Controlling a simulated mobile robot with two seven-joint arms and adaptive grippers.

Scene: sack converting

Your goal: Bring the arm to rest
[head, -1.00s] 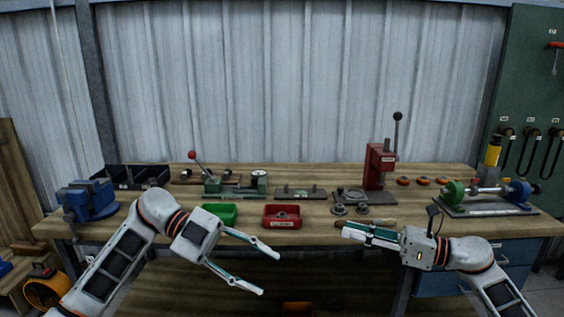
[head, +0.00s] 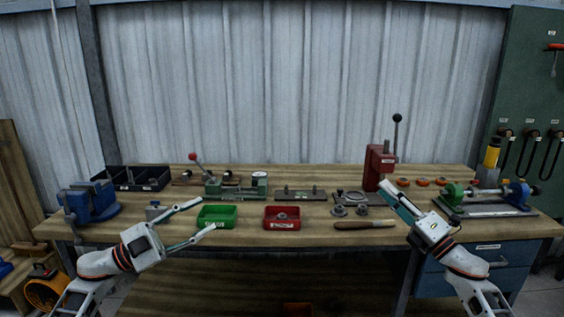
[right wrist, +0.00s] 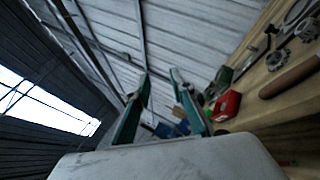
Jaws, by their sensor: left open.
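My left gripper (head: 207,213) is in the head view at lower left, its two fingers spread and empty. Its tips are in front of the left end of the green tray in the picture; I cannot tell the height between them. My right gripper (head: 385,190) is at the right, pointing up and left, its tips just below the red press in the picture. In the right wrist view my right gripper's fingers (right wrist: 160,76) stand apart with nothing between them.
The workbench (head: 310,240) carries a green tray (head: 217,222), a red tray (head: 282,224), a wooden-handled tool (head: 364,225), a red press (head: 377,165), a blue vise (head: 89,201) and a shaft fixture (head: 490,208).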

